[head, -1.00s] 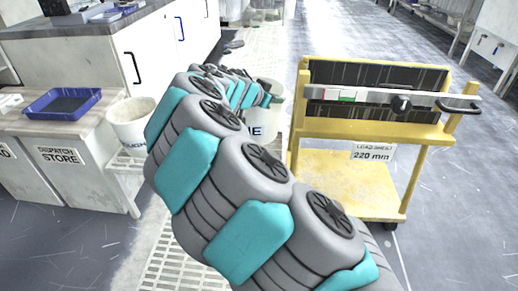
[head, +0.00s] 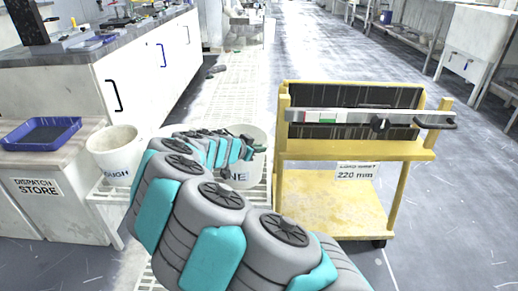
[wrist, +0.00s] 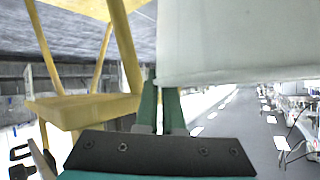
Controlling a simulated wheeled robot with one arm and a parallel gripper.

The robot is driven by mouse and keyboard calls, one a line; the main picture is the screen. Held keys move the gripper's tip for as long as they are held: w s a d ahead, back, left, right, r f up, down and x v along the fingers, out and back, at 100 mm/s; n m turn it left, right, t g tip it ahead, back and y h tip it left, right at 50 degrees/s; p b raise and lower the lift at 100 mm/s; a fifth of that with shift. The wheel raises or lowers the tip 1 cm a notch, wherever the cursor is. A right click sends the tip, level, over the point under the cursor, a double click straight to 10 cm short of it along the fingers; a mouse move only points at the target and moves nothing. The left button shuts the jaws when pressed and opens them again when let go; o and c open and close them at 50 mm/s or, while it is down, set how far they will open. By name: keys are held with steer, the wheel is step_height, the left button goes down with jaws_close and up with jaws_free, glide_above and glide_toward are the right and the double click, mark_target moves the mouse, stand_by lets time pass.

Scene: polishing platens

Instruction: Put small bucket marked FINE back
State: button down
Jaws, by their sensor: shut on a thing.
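The small white bucket (head: 258,170) is partly hidden behind my arm in the head view; only "NE" of its marking shows. My gripper (head: 252,147) is at its rim, shut on it. In the wrist view the green fingers (wrist: 162,108) meet the edge of the bucket's pale wall (wrist: 240,45), which fills the upper right. A second white bucket (head: 112,150), its marking ending in "OUGH", stands to the left on a pale slatted stand (head: 108,192). I cannot tell whether the held bucket touches anything below.
A yellow trolley (head: 330,205) marked 220 mm stands close on the right, with a bar and dark panel on top. At left are a DISPATCH STORE bench (head: 45,190) with a blue tray (head: 40,132) and a white cabinet (head: 130,80). Floor beyond is open.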

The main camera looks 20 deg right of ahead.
steer(key=shift+f, duration=0.2)
steer(key=c, duration=1)
jaws_free()
steer(key=shift+r, duration=0.1)
steer(key=shift+r, duration=0.2)
steer(key=v, duration=1.2)
steer(key=shift+f, duration=0.15)
